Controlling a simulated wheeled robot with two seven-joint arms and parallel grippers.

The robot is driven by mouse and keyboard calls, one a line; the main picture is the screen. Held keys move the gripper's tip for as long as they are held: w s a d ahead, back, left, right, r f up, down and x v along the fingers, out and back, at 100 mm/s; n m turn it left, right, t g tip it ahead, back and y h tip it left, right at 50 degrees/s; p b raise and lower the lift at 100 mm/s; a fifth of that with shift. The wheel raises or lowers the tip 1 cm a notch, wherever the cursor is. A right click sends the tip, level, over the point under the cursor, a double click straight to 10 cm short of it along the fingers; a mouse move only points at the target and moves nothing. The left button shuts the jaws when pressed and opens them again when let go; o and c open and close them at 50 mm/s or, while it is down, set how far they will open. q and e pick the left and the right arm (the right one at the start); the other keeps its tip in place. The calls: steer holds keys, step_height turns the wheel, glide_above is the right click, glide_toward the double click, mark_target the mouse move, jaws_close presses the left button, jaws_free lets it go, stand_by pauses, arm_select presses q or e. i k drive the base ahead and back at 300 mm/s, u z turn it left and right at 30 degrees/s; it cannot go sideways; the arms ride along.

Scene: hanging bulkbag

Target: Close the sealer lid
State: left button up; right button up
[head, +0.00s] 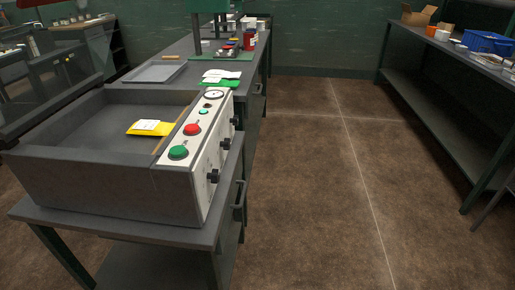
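The sealer (110,195) is a grey box on a bench at the left, with its chamber open at the top. Its white control panel (200,140) on the right side has a green button, a red button, a gauge and black knobs. The sealer lid (45,105) appears to be the see-through pane with a dark frame, tilted up and open at the sealer's left. Part of it runs out of the picture. A yellow packet (140,131) with a white label lies in the chamber by the panel-side edge. Neither of my grippers is in view.
The bench continues behind the sealer with a grey tray (154,73), white and green packets (221,77) and a green press stand (197,35). A shelf table (450,55) with a blue crate (488,43) stands at the right. The brown floor (320,180) between is clear.

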mark_target(18, 127)
steer(key=z, duration=0.15)
steer(key=i, duration=0.6)
steer(key=u, duration=0.4)
steer(key=k, duration=0.55)
steer(key=u, duration=2.6)
steer(key=i, duration=2.15)
steer(key=z, duration=3)
steer(key=i, duration=0.5)
steer(key=z, duration=0.1)
